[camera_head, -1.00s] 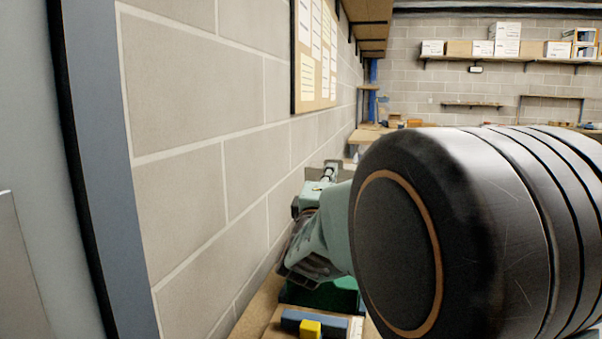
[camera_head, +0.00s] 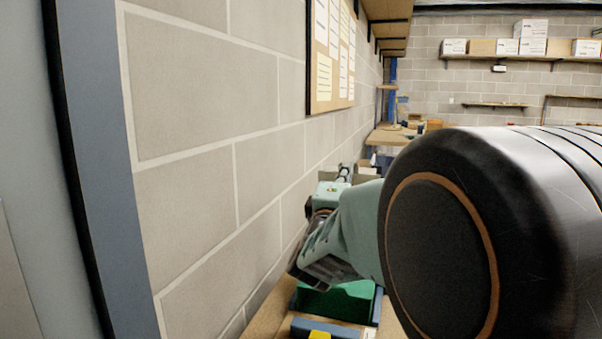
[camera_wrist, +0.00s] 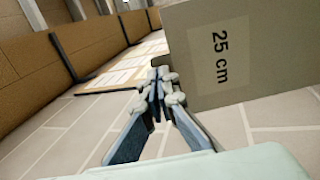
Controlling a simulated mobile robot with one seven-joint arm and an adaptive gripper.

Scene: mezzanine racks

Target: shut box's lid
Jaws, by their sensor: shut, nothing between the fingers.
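A flat grey-brown panel (camera_wrist: 245,50) with a "25 cm" label fills the upper right of the wrist view. It looks like part of the box, perhaps its raised lid, but I cannot tell for sure. My gripper (camera_wrist: 160,75) is shut and empty, with its fingertips just left of the panel's lower left edge. I cannot tell whether they touch it. In the head view my gripper (camera_head: 343,172) is small and far off near the wall, with a bit of grey panel (camera_head: 366,178) just right of it. The rest of the box is hidden behind my arm.
A block wall (camera_head: 200,150) with a notice board (camera_head: 331,60) runs close along the left. A green bin (camera_head: 340,302) and a blue item with a yellow part (camera_head: 320,335) lie below my arm. A shelf with white boxes (camera_head: 533,35) is at the back.

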